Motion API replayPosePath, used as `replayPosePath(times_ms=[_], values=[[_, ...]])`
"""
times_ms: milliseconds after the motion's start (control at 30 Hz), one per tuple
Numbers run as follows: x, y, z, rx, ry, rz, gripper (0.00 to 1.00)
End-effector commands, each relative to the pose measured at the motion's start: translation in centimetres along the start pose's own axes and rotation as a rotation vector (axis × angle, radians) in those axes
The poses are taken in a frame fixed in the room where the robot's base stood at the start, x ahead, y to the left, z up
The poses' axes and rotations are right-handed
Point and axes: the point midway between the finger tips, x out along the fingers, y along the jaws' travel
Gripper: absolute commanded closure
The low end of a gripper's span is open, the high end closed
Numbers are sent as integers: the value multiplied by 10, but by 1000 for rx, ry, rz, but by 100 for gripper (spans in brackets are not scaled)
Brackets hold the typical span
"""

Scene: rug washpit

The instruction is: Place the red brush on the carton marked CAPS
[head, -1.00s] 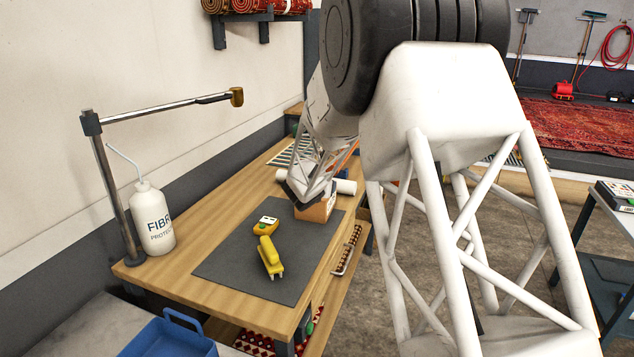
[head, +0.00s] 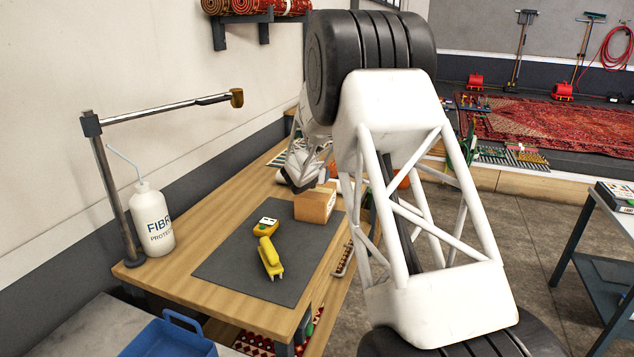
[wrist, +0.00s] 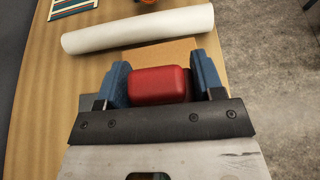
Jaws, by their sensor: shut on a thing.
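The red brush (wrist: 158,86) is between the two blue fingers of my gripper (wrist: 160,80) in the wrist view. The fingers are shut on it from both sides. A brown carton (head: 315,206) stands at the far end of the dark mat in the head view. Its lettering is too small to read. Its brown top (wrist: 172,52) shows in the wrist view just beyond and behind the brush. In the head view my gripper (head: 302,186) is close to the carton's far left upper edge; the brush is hidden there. I cannot tell whether brush and carton touch.
On the dark mat (head: 235,262) lie a yellow stapler-like tool (head: 270,257) and a yellow device (head: 265,227). A white roll (wrist: 138,28) lies beyond the carton. A white bottle (head: 152,218) and a metal stand (head: 112,190) are at the left.

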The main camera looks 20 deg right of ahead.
Motion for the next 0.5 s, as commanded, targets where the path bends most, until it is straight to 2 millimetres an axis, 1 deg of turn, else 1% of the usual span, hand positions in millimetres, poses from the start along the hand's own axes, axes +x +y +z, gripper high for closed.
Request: replayPosePath(times_ms=[133,500], values=[[6,3,3,1,-1,0,63],[7,4,3,1,-1,0,63]])
